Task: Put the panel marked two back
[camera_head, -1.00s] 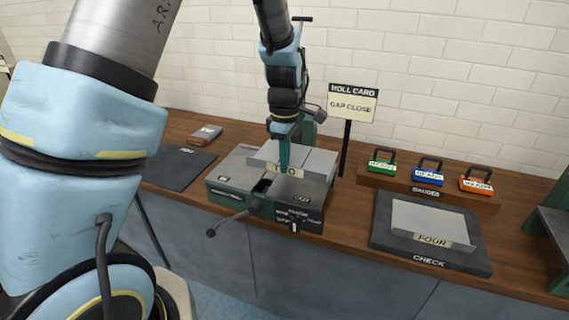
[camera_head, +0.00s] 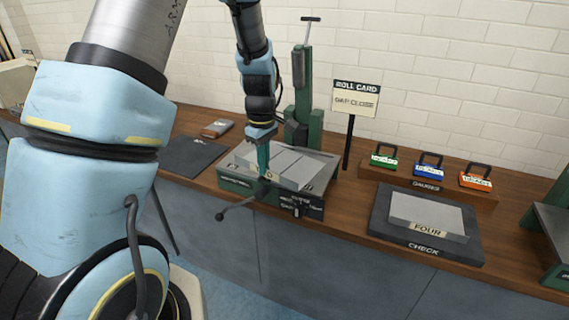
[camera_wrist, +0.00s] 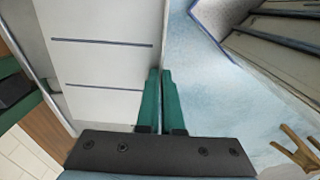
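The panel marked two (camera_head: 259,159) is a pale grey plate. It lies in line with other grey plates on the green and dark machine (camera_head: 236,185). Its cream label at the front is mostly hidden by my fingers, so I cannot read it now. My gripper (camera_head: 264,170) points down at the front edge of the plates. In the wrist view the teal fingers (camera_wrist: 161,95) are close together, on either side of the pale front edge (camera_wrist: 110,50). They look shut on that edge, though the contact itself is hidden.
At right are a check plate (camera_head: 455,253) with the panel marked four (camera_head: 427,213) and a gauge rack (camera_head: 405,182) with three coloured blocks. A lever (camera_head: 222,215) sticks out in front. A dark mat (camera_head: 188,157) lies left.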

